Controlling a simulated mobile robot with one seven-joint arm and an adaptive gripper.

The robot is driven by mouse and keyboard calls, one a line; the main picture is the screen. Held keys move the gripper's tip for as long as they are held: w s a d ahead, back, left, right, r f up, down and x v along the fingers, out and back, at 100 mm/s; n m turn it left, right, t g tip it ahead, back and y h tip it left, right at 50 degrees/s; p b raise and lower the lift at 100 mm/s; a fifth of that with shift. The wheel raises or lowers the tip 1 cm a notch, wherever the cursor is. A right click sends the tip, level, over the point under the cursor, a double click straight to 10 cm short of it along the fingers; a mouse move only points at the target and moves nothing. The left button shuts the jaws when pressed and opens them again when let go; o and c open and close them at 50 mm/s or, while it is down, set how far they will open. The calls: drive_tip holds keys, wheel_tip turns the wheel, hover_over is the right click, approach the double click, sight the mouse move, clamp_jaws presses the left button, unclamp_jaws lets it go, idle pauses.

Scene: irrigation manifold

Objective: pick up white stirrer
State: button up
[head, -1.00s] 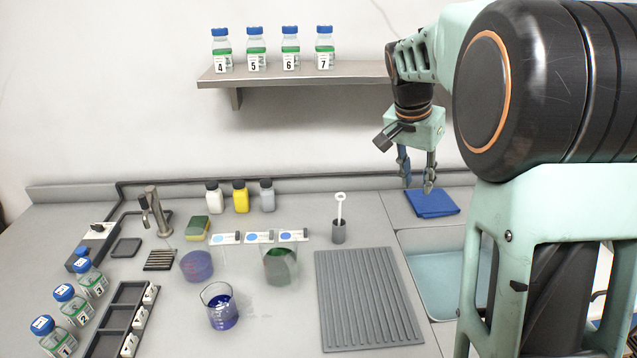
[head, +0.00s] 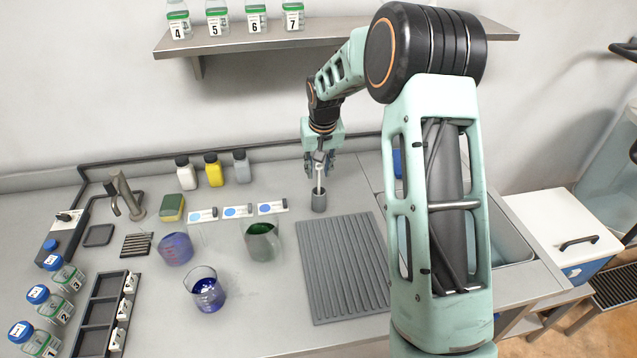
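The white stirrer (head: 318,184) stands upright in a small grey cylindrical holder (head: 318,202), behind the ribbed grey mat. My gripper (head: 321,170) points down over the stirrer. Its two fingers are apart, one to each side of the stirrer's upper part. The top of the stirrer is hidden by the gripper. I cannot see the fingers touching it.
The ribbed mat (head: 342,268) lies in front of the holder. Beakers with green (head: 262,242) and blue (head: 206,292) liquid stand to the left. White, yellow and grey bottles (head: 213,170) stand at the back. A shelf (head: 350,32) hangs above. My arm partly covers the sink (head: 512,240).

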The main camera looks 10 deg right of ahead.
sight(319, 186)
drive_tip(key=shift+p+x, duration=0.3)
drive_tip(key=shift+x, duration=2.25)
clamp_jaws()
